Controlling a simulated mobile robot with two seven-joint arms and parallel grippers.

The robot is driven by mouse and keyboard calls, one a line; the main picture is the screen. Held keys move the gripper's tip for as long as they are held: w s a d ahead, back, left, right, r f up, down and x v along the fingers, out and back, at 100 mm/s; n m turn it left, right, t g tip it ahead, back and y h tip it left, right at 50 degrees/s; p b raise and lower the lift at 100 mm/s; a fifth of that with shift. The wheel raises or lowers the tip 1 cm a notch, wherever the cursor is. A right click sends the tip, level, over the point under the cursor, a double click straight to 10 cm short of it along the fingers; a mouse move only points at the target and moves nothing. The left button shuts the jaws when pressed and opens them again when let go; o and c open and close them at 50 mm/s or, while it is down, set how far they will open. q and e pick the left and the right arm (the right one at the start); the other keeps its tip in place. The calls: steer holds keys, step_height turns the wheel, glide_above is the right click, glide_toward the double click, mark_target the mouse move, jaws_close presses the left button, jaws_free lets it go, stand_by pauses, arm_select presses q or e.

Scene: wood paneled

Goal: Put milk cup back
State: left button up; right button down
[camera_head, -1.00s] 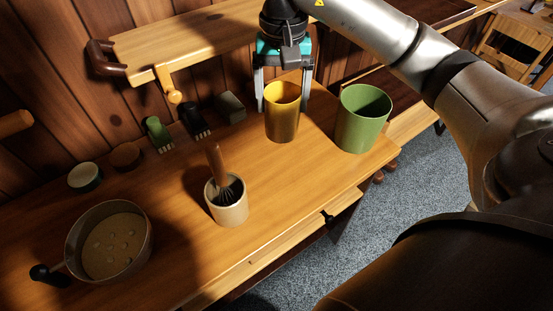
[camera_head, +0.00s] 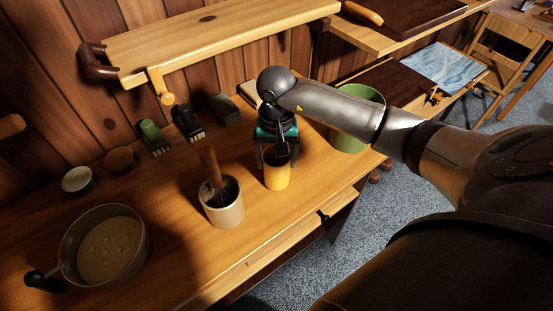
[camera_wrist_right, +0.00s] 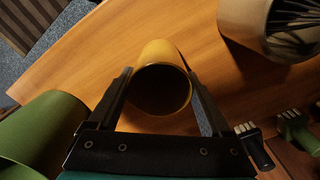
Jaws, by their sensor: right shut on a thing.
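A yellow cup (camera_head: 276,178), likely the milk cup, is in the middle of the head view, right of the whisk holder. My right gripper (camera_head: 277,160) comes down from above and is shut on the cup, one finger on each side. The same cup shows in the right wrist view (camera_wrist_right: 160,52) between the two fingers, with its dark opening towards the camera. I cannot tell whether its base touches the table. The gripper hides its upper part in the head view. My left gripper is out of view.
A cream holder (camera_head: 223,208) with a whisk stands just left of the cup. A green cup (camera_head: 347,140) stands to the right, partly behind my arm. A pot (camera_head: 70,245) is at far left. Brushes (camera_head: 187,122) and a shelf (camera_head: 215,38) are at the back. The table's front is clear.

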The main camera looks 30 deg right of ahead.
steer(key=shift+f, duration=0.25)
steer(key=shift+f, duration=0.2)
jaws_free()
step_height(320, 180, up, 12)
steer(key=shift+r, duration=0.2)
stand_by(0.4)
